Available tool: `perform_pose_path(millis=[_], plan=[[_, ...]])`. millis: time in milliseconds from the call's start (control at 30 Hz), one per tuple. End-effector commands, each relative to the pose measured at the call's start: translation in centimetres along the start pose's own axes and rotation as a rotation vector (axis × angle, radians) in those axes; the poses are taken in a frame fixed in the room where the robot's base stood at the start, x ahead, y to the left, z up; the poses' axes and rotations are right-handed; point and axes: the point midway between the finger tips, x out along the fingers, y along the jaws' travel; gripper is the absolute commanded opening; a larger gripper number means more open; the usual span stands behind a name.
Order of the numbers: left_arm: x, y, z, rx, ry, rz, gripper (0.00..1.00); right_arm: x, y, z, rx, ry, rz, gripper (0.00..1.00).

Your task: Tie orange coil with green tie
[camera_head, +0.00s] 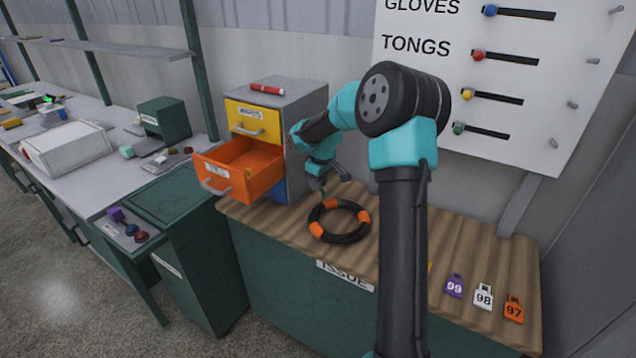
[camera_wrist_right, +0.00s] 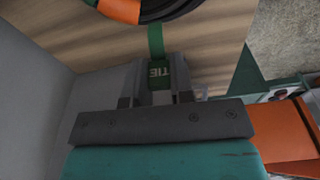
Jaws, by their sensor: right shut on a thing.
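The coil (camera_head: 340,221) is a black hose ring with several orange bands, lying flat on the wooden counter. Part of it shows at the top of the right wrist view (camera_wrist_right: 172,9), with an orange band beside it. My right gripper (camera_head: 318,184) is just behind the coil, low over the counter. In the right wrist view its jaws (camera_wrist_right: 160,80) are shut on the green tie (camera_wrist_right: 156,42), whose tag end reads TIE. The strap runs from the jaws to the coil's edge; whether it passes around the coil I cannot tell. My left gripper is not in view.
A grey cabinet (camera_head: 307,112) stands left of my right gripper, its orange drawer (camera_head: 226,178) pulled open. A red marker (camera_head: 267,89) lies on top. Numbered tags, purple (camera_head: 454,286), white (camera_head: 483,296) and orange (camera_head: 513,310), lie at the counter's right. A labelled board (camera_head: 520,90) stands behind.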

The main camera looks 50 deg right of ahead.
Motion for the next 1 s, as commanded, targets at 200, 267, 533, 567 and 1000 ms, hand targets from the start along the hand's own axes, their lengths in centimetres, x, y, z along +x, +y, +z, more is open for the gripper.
perform_pose_path(millis=[200, 267, 533, 567, 1000], plan=[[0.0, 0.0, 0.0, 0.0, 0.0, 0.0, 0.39, 0.8, 0.0, 0.1, 0.0, -0.002, 0.0, 0.0], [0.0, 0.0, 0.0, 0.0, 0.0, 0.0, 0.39, 1.1, 0.0, 0.1, 0.0, -0.001, 0.0, 0.0], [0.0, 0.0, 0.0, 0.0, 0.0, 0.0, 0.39, 2.4, 0.0, 0.3, 0.0, -0.002, -0.001, 0.0], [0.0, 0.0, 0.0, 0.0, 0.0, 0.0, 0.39, 2.5, 0.0, 0.3, 0.0, -0.002, -0.001, 0.0], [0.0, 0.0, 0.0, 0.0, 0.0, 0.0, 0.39, 3.8, 0.0, 0.5, 0.001, -0.001, 0.0, 0.0]])
